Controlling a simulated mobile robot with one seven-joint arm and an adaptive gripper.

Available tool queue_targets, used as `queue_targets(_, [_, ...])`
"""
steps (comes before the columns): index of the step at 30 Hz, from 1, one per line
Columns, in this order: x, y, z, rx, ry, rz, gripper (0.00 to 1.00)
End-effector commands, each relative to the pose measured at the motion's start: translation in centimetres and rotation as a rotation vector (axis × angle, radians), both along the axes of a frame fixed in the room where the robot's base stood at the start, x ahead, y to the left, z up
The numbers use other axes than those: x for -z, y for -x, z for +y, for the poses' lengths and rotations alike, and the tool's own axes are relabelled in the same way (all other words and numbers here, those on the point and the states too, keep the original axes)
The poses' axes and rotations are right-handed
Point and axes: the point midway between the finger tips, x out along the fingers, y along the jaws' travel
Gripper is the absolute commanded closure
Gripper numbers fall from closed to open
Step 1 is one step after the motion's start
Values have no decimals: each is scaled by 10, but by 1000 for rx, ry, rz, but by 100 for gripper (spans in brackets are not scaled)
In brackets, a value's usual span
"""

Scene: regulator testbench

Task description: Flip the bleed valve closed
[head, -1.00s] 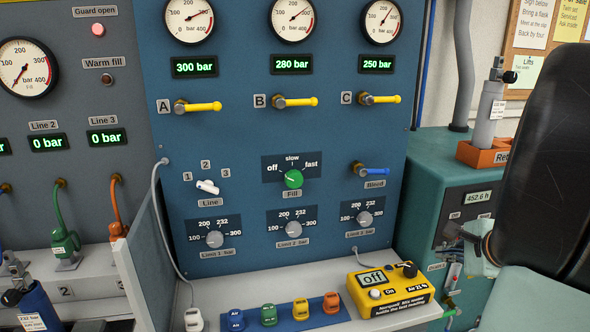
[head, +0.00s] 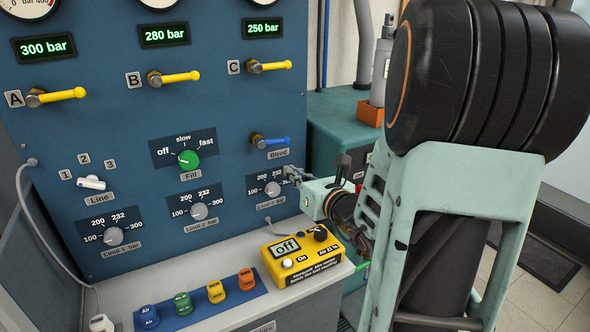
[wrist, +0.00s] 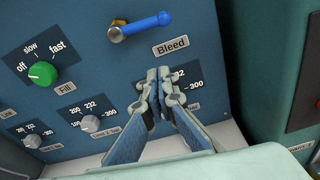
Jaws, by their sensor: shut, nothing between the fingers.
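The bleed valve (head: 270,142) is a blue lever on a metal stem on the blue panel, above the "Bleed" label. Its lever lies nearly level, pointing right from the stem. It also shows at the top of the wrist view (wrist: 145,26), fully uncovered. My gripper (head: 294,172) is in front of the panel, below and to the right of the lever and apart from it. In the wrist view my gripper (wrist: 159,76) has its fingertips together and empty, just below the Bleed label (wrist: 170,46). The fingers hide part of the third limit dial there.
The third limit knob (head: 272,188) sits just left of my gripper. The green Fill knob (head: 188,159) is further left. A yellow gas analyser (head: 301,258) stands on the ledge below. A teal cabinet (head: 335,125) stands to the right. Yellow lever C (head: 268,66) is above.

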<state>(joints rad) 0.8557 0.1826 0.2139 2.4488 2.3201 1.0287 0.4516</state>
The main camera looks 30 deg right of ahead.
Motion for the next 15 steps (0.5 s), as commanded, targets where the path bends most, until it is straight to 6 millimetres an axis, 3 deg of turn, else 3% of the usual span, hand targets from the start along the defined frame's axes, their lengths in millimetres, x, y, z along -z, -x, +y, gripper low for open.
queue_targets(10, [11,-74,5,-4,0,1,100])
queue_targets(12, [-8,-68,0,2,5,-2,100])
queue_targets(15, [-20,-65,0,1,4,-1,100])
